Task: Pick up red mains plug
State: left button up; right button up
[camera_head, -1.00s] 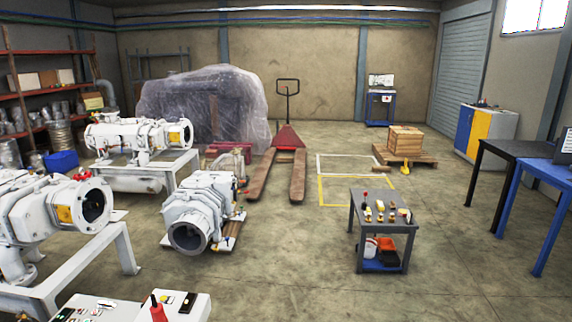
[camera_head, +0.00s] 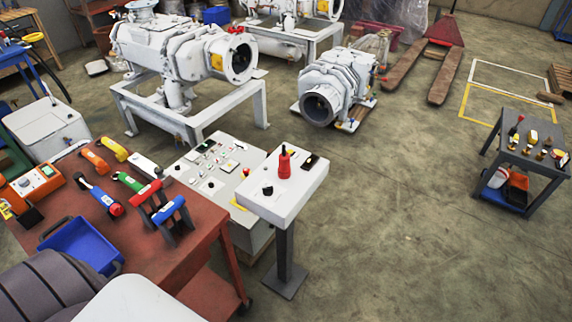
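A red plug-shaped piece (camera_head: 284,165), which looks like the red mains plug, stands upright on the white top of a pedestal (camera_head: 262,205). A black knob sits beside it on the same top. Whether it is seated in a socket I cannot tell. Neither my left nor my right gripper is in view.
A red-brown workbench (camera_head: 200,262) with coloured handled tools and a blue tray (camera_head: 80,243) is left of the pedestal. A control panel (camera_head: 215,165) is close behind it. White pumps stand further back. A grey cart (camera_head: 535,165) is at right. Floor right of the pedestal is clear.

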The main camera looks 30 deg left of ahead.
aim_at(284, 162)
jog(key=i+u, duration=0.15)
jog(key=u, duration=0.8)
